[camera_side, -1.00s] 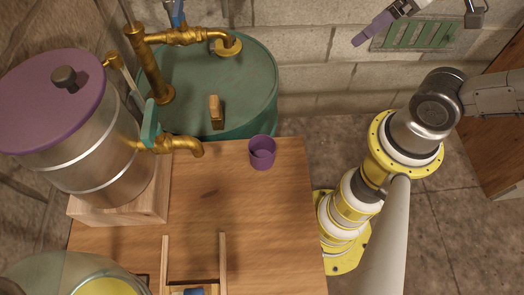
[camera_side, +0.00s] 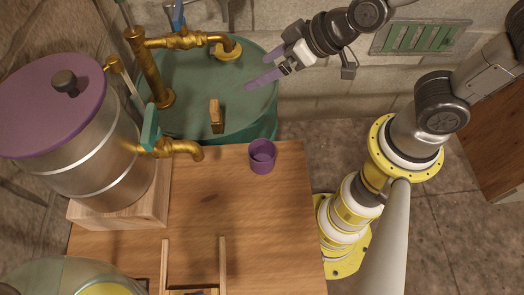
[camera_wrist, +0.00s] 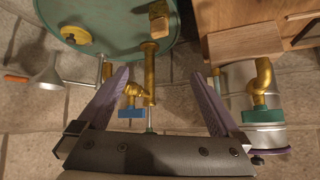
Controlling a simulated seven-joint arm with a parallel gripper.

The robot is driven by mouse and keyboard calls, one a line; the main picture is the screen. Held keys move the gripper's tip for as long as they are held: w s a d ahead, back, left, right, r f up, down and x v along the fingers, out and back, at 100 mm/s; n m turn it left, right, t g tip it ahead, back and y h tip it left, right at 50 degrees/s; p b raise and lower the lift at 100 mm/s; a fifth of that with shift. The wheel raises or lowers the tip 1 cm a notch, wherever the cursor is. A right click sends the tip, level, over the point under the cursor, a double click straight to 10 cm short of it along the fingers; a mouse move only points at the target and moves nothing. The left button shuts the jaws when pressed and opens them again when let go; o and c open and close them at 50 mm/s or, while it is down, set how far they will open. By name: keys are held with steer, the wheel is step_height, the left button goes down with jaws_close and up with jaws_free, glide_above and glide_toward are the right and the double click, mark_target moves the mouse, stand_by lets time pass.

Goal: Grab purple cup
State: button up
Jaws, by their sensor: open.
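The purple cup (camera_side: 262,157) stands upright near the back right corner of the wooden table in the side view. My gripper (camera_side: 256,74) has two purple fingers, spread apart with nothing between them. It is above the right part of the green barrel, behind the cup in the picture and apart from it. In the wrist view my gripper (camera_wrist: 160,74) also shows its fingers wide apart, with brass pipework between and beyond them. I cannot make out the cup in the wrist view.
The wooden table (camera_side: 250,225) is mostly clear around the cup. A brass tap (camera_side: 180,149) on the steel still (camera_side: 85,150) reaches over the table to the left. The green barrel (camera_side: 185,75) carries brass piping (camera_side: 190,37) and a wooden-handled piece (camera_side: 215,112).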

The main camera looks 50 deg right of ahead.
mark_target(255, 155)
steer(key=s+a+f+n+g, duration=0.1)
steer(key=s+a+f, duration=0.1)
steer(key=f, duration=0.1)
steer(key=s+a+f+n+g, duration=0.1)
steer(key=s+a+f, duration=0.1)
steer(key=f, duration=0.2)
steer(key=s+a+f+n+g, duration=0.1)
steer(key=s+a+f, duration=0.1)
steer(key=s+f, duration=0.1)
steer(key=shift+a+f, duration=0.1)
steer(key=shift+f, duration=0.35)
steer(key=shift+s+a+f, duration=0.1)
steer(key=shift+s+a, duration=0.1)
steer(key=shift+s, duration=0.05)
steer(key=shift+x, duration=3.7)
steer(key=shift+s+a, duration=0.1)
steer(key=c, duration=1.2)
steer(key=shift+r, duration=4.95)
